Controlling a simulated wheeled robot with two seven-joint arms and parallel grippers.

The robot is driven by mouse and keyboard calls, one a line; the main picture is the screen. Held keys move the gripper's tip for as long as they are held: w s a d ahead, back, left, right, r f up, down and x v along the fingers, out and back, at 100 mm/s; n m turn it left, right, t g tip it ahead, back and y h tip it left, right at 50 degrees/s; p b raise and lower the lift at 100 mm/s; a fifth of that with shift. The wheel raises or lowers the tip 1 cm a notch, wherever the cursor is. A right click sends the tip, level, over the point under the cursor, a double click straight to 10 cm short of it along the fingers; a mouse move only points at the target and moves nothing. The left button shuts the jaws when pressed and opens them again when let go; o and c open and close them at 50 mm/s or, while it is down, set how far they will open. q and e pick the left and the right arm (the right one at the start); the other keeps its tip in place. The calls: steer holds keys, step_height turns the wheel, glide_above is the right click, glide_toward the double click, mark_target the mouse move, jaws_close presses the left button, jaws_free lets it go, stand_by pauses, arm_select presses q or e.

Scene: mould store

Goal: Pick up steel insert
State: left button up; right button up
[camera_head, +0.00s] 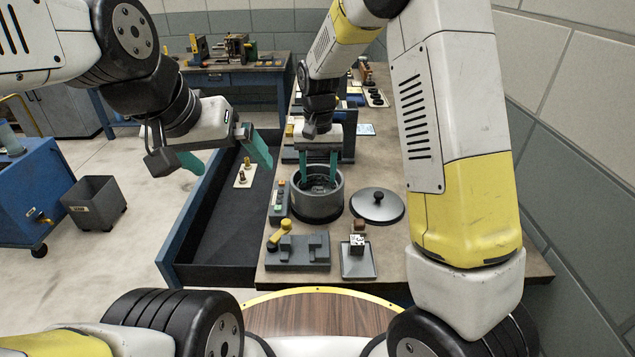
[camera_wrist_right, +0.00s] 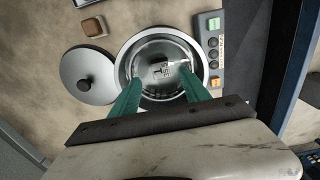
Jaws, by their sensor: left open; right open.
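A round grey metal pot (camera_head: 306,205) stands open on the bench; its rim also shows in the right wrist view (camera_wrist_right: 120,62). A small shiny piece with dark marks, which looks like the steel insert (camera_wrist_right: 162,70), lies on the pot's floor. My right gripper (camera_head: 319,180) points down into the pot's mouth with its green fingers apart; they also show in the right wrist view (camera_wrist_right: 162,92). Nothing is between the fingertips. My left gripper (camera_head: 232,166) is open and empty above the drawer, to the left of the pot.
A dark lid with a knob (camera_head: 378,204) lies right of the pot. A tray (camera_head: 358,268) holds a marked cube (camera_head: 357,243). A grey fixture with a yellow handle (camera_head: 298,252) stands in front. A button box (camera_head: 278,198) is close left. The open drawer (camera_head: 215,235) lies beyond the bench edge.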

mark_target(318, 192)
step_height(318, 192, down, 6)
steer(key=shift+a+f, duration=0.1)
steer(key=shift+f, duration=0.1)
steer(key=shift+c, duration=0.4)
jaws_close()
